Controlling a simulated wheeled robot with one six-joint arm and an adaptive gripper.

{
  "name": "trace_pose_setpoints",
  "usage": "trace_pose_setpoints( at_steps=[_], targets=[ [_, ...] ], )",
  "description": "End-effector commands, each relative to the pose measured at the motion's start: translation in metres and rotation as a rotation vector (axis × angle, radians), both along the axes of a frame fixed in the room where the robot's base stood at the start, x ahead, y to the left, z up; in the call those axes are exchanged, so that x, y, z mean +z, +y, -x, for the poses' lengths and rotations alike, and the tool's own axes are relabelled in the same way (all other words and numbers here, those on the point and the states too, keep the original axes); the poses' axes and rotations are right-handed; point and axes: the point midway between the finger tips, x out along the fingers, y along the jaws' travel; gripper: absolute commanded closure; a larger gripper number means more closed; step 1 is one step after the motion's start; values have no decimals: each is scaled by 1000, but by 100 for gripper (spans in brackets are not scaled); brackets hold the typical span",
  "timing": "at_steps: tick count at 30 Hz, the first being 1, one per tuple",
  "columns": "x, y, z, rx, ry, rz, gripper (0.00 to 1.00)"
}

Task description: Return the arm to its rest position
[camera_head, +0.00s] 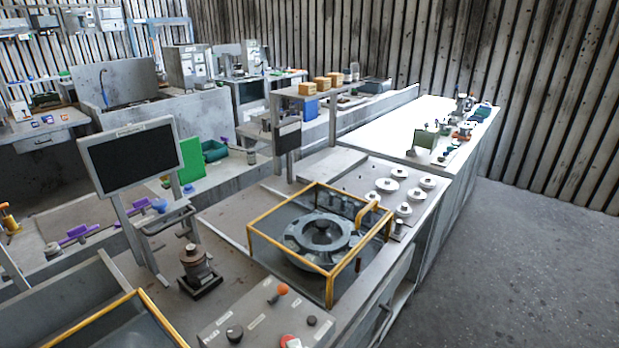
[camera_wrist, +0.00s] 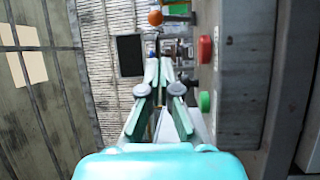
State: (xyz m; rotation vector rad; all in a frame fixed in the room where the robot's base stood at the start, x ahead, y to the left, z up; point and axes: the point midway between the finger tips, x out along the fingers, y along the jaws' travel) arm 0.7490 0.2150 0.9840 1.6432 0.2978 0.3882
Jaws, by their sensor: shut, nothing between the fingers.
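My gripper (camera_wrist: 159,68) shows only in the wrist view. Its two fingers run up the middle of the picture and their tips are close together, with nothing held between them. The teal wrist body (camera_wrist: 160,165) fills the bottom of that view. The head view shows no part of my arm or gripper. The round grey blower housing (camera_head: 322,236) sits inside a yellow-edged frame (camera_head: 288,271) on the workbench in the head view. My gripper is apart from everything seen around it.
A control panel (camera_head: 255,318) with an orange knob (camera_head: 282,289) stands at the front of the bench. In the wrist view, a red button (camera_wrist: 205,49) and a green button (camera_wrist: 204,101) lie right of the fingers. A dark screen (camera_head: 131,159) stands left. The right floor (camera_head: 520,270) is clear.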

Motion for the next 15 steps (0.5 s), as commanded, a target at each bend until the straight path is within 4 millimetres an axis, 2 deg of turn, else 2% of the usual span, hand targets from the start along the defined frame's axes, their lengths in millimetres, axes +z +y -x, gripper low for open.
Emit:
trace_pose_setpoints(
  at_steps=[5, 9, 15],
  targets=[
    [-37, -41, 30, -41, 111, -130, 100],
    [-64, -78, 63, -85, 208, -276, 100],
    [-91, -123, 115, -157, 332, -495, 100]
  ],
)
